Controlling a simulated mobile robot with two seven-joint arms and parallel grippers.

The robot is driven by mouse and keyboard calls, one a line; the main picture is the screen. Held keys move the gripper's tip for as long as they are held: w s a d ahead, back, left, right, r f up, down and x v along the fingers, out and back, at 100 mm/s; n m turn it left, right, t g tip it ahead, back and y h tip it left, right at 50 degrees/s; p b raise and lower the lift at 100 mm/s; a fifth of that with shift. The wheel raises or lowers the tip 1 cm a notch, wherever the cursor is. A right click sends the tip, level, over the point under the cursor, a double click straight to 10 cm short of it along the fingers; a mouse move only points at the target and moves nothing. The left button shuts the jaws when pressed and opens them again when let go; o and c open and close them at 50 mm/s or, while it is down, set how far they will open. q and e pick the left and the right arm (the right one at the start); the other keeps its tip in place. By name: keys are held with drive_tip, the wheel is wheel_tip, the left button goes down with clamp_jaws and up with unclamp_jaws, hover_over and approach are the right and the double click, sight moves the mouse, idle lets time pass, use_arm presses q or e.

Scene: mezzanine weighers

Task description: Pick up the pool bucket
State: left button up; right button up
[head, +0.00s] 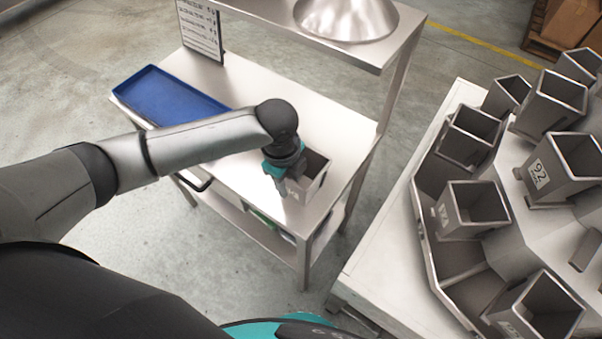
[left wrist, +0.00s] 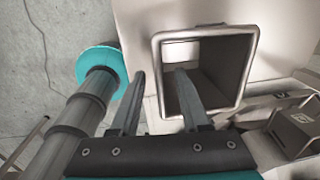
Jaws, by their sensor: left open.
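The pool bucket (head: 316,173), a grey square-mouthed metal bucket with a label on its side, stands on the steel table (head: 330,118) near its right front corner. My left gripper (head: 283,187) is at the bucket's left side and hides part of it. In the left wrist view the bucket (left wrist: 240,62) shows its open mouth. My left gripper (left wrist: 160,78) is open there, with one finger over or in the mouth and the other outside, the left rim between them. Contact cannot be told. My right gripper is not in view.
A blue tray (head: 166,97) lies on the table's left part. A shelf with a shiny bowl (head: 345,16) stands above the table's back. At right, a weigher (head: 430,207) carries several similar buckets, one marked 92 (head: 560,165). Concrete floor separates weigher and table.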

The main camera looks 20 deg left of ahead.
use_arm(q)
drive_tip(key=shift+f, duration=0.25)
idle(0.3)
clamp_jaws()
idle(1.3)
